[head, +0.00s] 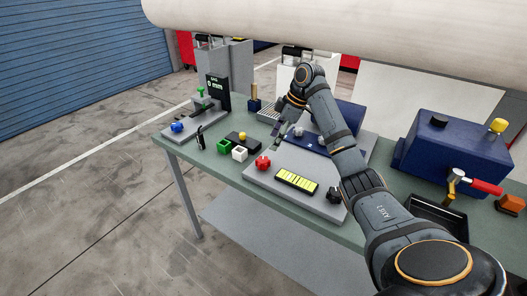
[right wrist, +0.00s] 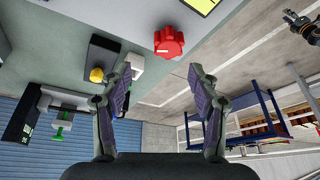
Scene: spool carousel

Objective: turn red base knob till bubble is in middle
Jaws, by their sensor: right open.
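The red knob (head: 263,163) sits at the front left of a grey base plate (head: 308,208). A yellow-green level window (head: 297,181) lies just right of it; I cannot make out the bubble. My right gripper (head: 280,132) is open and empty, above and behind the knob. In the right wrist view the red knob (right wrist: 168,41) shows beyond the gap between the open fingertips (right wrist: 161,72), not touched by them. A corner of the level window (right wrist: 203,5) shows at the top edge. A small dark part at the right wrist view's upper right may be my left gripper (right wrist: 297,22).
A black knob (head: 333,194) stands at the plate's front right. Green, white and black blocks (head: 239,154) lie left of the plate. A blue box (head: 455,150) and a black tray (head: 437,218) are at the right. A large pale cylinder (head: 340,22) spans the top.

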